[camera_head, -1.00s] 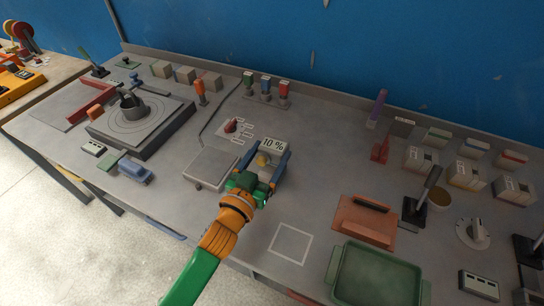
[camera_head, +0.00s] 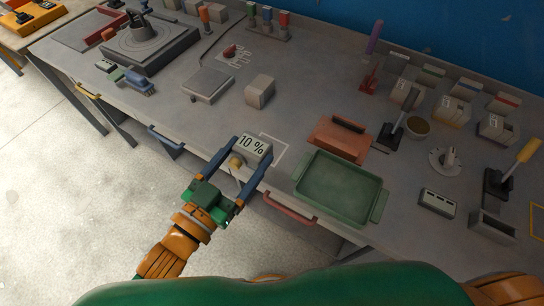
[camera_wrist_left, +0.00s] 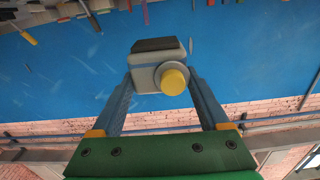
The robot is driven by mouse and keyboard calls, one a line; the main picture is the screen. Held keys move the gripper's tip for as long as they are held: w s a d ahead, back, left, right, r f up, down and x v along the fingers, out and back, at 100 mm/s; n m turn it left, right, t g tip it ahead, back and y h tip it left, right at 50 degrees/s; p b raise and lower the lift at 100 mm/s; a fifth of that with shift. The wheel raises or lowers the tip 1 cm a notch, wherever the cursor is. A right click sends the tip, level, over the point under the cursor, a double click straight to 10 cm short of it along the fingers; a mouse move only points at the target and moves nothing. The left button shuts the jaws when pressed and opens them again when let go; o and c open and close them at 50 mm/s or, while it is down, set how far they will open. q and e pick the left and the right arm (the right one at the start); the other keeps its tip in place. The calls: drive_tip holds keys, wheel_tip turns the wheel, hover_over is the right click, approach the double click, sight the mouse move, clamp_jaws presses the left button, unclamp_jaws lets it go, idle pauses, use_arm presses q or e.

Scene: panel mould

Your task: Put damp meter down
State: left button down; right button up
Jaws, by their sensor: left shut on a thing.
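The damp meter (camera_head: 254,146) is a pale grey box with a "10 %" display and a yellow knob. My left gripper (camera_head: 250,152) is shut on it, one blue finger on each side. In the left wrist view the meter (camera_wrist_left: 148,70) sits between the fingertips, with its yellow knob facing the camera. In the head view the meter overlaps a white outlined square (camera_head: 284,154) near the bench's front edge and hides part of it. I cannot tell whether the meter touches the bench. My right gripper is not in view.
A grey block (camera_head: 260,91) stands behind the meter, with a flat scale (camera_head: 208,84) to its left. A green tray (camera_head: 340,185) and a brown float (camera_head: 340,136) lie to the right. A red handle (camera_head: 289,209) sticks out from the front edge.

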sight(256, 136)
use_arm(q)
drive_tip(key=shift+s+d+f+b, duration=0.15)
drive_tip(key=shift+s+d+b, duration=0.05)
drive_tip(key=shift+s, duration=0.2)
drive_tip(key=shift+s+d+f+b, duration=0.1)
drive_tip(key=shift+s+d+b, duration=0.1)
drive_tip(key=shift+s, duration=0.2)
drive_tip(key=shift+w+d+f+b, duration=0.1)
drive_tip(key=shift+w+f+b, duration=0.3)
drive_tip(key=shift+b, duration=0.5)
drive_tip(key=w+f+b, duration=0.2)
drive_tip(key=w+f, duration=0.1)
drive_tip(key=w, duration=0.1)
drive_tip(key=w+d+f+b, duration=0.1)
drive_tip(key=w+f+b, duration=0.2)
drive_tip(key=w+f, duration=0.1)
drive_tip(key=w+d+f+b, duration=0.1)
drive_tip(key=w+f+b, duration=0.2)
drive_tip(key=w+f, duration=0.1)
drive_tip(key=shift+w+d, duration=0.25)
drive_tip(key=shift+w, duration=0.25)
drive_tip(key=shift+f, duration=0.4)
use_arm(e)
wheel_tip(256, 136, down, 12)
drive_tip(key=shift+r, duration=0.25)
